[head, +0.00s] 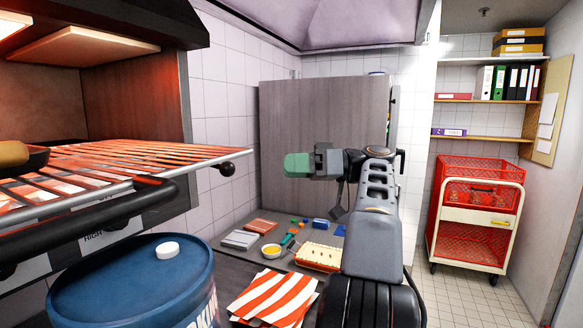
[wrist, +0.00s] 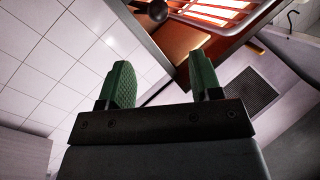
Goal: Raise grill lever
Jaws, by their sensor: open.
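The grill rack (head: 90,165) glows orange-red at the left in the head view. A black ball knob (head: 227,168) sticks out at its right end on a short dark stem; I take this for the grill lever. A thick black bar (head: 110,208) runs along the rack's front. My gripper (head: 298,165) with green fingers is to the right of the knob, at about its height in the picture and apart from it. In the wrist view the gripper (wrist: 160,65) is open and empty, and the dark knob (wrist: 157,10) shows beyond the fingers, near the top edge.
A blue drum (head: 130,285) with a white cap stands below the rack. The counter holds a striped cloth (head: 275,298), a pastry-like tray (head: 318,257), a small yellow bowl (head: 271,251) and small items. A grey cabinet (head: 320,110) stands behind; a red cart (head: 475,215) is at right.

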